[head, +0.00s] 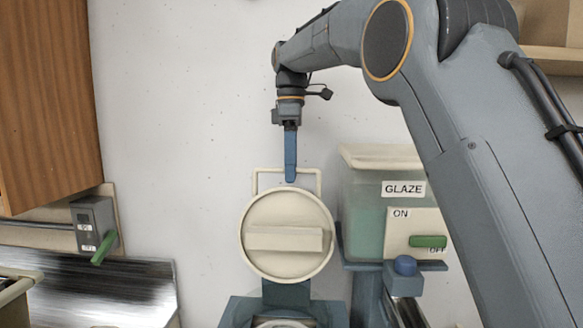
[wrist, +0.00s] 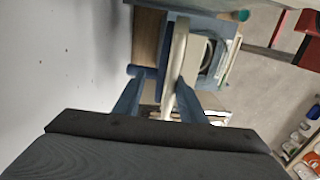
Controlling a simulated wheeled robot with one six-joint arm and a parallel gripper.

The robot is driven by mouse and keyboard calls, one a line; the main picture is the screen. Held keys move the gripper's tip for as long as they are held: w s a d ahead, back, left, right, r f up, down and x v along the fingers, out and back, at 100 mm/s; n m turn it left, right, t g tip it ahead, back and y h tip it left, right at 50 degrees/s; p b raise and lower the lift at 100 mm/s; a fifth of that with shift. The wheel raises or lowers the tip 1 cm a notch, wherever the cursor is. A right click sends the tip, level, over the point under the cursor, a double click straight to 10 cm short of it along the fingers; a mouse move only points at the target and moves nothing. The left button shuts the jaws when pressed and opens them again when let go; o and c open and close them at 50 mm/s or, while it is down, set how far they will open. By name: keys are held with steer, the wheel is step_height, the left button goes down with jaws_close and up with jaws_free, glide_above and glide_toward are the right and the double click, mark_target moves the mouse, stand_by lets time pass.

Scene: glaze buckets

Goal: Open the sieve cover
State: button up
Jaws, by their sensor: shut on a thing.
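The sieve cover (head: 287,213) is a round cream disc with a raised bar across its face and a square wire-like handle (head: 319,180) at its top edge. It stands upright, its face towards the head camera, above a blue-grey stand (head: 238,310). My gripper (head: 291,180) points down and is shut on the handle at the cover's top. In the wrist view my two blue fingers (wrist: 160,95) are on either side of the cream cover (wrist: 179,55), seen edge-on. The sieve opening (head: 283,323) shows only partly at the bottom edge of the head view.
A glaze tank (head: 364,218) with a cream lid stands close to the right of the cover, with an ON/OFF panel (head: 402,229) and green lever. A grey switch box (head: 92,222) with a green lever is on the left wall. A wooden cabinet (head: 45,95) hangs at upper left.

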steer(key=shift+w+r, duration=0.1)
step_height(320, 180, up, 8)
steer(key=b, duration=0.1)
steer(key=shift+w+f, duration=0.15)
steer(key=shift+f, duration=0.05)
stand_by(0.4)
